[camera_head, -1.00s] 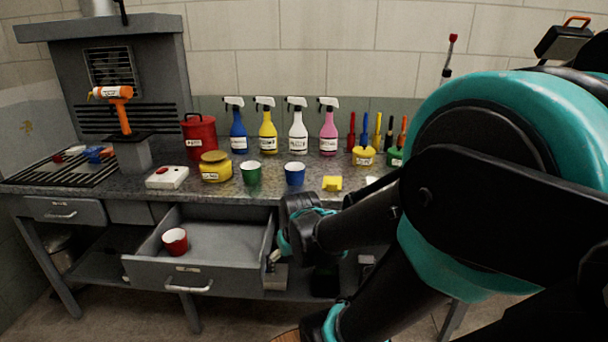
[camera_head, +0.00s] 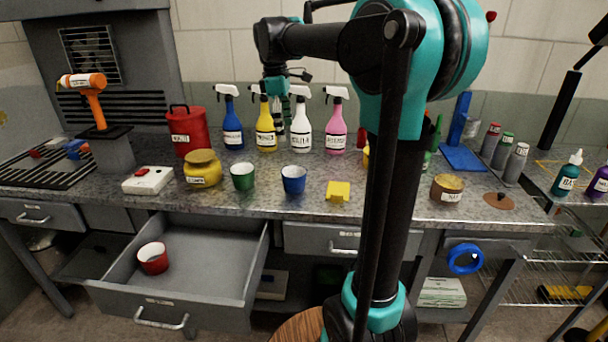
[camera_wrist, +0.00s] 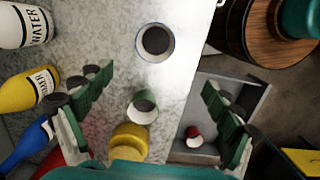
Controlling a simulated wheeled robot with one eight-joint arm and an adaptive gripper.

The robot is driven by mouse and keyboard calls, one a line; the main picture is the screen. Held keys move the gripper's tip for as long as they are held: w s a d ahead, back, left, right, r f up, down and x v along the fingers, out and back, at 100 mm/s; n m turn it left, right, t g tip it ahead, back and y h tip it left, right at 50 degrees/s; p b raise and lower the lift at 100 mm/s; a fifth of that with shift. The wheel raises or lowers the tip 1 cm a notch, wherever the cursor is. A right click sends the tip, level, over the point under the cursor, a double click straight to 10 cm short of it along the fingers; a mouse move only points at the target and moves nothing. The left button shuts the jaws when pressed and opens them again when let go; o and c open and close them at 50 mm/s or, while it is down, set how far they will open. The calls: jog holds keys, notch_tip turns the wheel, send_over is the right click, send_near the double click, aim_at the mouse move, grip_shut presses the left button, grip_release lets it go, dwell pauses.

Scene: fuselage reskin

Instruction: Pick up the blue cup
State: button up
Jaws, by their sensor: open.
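The blue cup (camera_head: 294,181) stands upright on the grey counter near its front edge, right of the green cup (camera_head: 242,177). In the wrist view the blue cup (camera_wrist: 155,42) is seen from above, beyond the fingertips and clear of them. My gripper (camera_head: 281,112) is in front of the spray bottles, above and behind the blue cup, pointing down. Its green fingers are spread wide and empty in the wrist view (camera_wrist: 157,80). The green cup (camera_wrist: 142,107) lies in view between the fingers.
Several spray bottles (camera_head: 301,128) stand close behind my gripper. A yellow jar (camera_head: 203,170) is left of the green cup, and a yellow block (camera_head: 338,191) is right of the blue cup. The drawer (camera_head: 205,255) below is open, with a red cup (camera_head: 153,258) inside.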

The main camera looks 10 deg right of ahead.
send_over(294, 175)
jog(key=s+a, duration=0.1)
jog(key=s, duration=0.2)
jog(key=f, duration=1.1)
jog(key=shift+s+a+f, duration=0.15)
jog(key=shift+s+f, duration=0.05)
jog(key=shift+f, duration=0.2)
jog(key=f, duration=0.5)
jog(key=shift+w+d, duration=0.1)
jog(key=shift+d, duration=0.3)
jog(key=shift+r, duration=0.1)
jog(key=c, duration=1.3)
jog(key=shift+c, duration=0.2)
